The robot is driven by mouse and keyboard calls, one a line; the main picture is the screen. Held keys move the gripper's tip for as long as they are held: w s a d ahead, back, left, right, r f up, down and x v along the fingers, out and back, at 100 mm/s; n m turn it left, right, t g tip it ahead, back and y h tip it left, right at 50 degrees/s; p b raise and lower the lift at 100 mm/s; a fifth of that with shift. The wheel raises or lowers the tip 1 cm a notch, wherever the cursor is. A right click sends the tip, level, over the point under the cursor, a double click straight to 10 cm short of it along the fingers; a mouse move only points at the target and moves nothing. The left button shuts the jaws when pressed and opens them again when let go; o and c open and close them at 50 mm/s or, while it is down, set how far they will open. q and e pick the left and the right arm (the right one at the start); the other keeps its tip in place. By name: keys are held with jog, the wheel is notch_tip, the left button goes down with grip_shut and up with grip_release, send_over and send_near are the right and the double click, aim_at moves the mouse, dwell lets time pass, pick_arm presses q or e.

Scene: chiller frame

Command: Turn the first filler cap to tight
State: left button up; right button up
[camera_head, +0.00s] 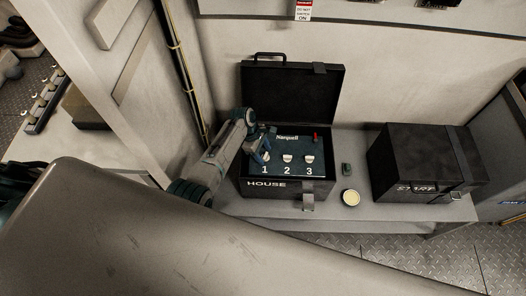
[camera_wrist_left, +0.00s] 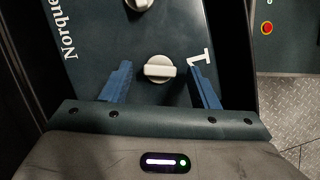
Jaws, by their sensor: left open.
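The first filler cap is a pale round knob with a raised grip bar, beside the number 1 on a dark panel. It shows in the left wrist view (camera_wrist_left: 159,69), between and just beyond my open fingers. My left gripper (camera_wrist_left: 160,85) is open, with a blue finger on either side of the cap and a visible gap to each. In the head view my left gripper (camera_head: 262,148) is over the left side of the panel (camera_head: 299,145) and partly covers cap 1. Caps 2 (camera_head: 287,158) and 3 (camera_head: 309,159) stand to its right. My right gripper is not in view.
The panel sits in a black case marked HOUSE, its lid (camera_head: 292,92) standing open behind. A red part (camera_head: 315,137) stands at the panel's right.

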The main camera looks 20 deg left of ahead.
pick_arm(q)
jog(key=c, duration=1)
jog(key=shift+w+m, duration=0.1)
jog(key=shift+m, duration=0.2)
jog(key=shift+m+g, duration=0.4)
jog(key=shift+m, duration=0.2)
jog(key=m, duration=0.1)
jog(key=m+g, duration=0.1)
jog(key=m, duration=0.2)
jog(key=shift+w+d+m+g+y, duration=0.1)
jog(key=shift+w+m+g+y, duration=0.2)
jog(key=shift+y, duration=0.1)
jog(key=m+g+y, duration=0.1)
jog(key=m, duration=0.3)
jog(key=shift+w+d+b, duration=0.1)
jog(key=shift+d+b, duration=0.05)
jog(key=shift+b, duration=0.15)
jog(key=shift+d+m+g+y, duration=0.1)
jog(key=shift+m+g+y, duration=0.4)
jog(key=shift+m, duration=1.2)
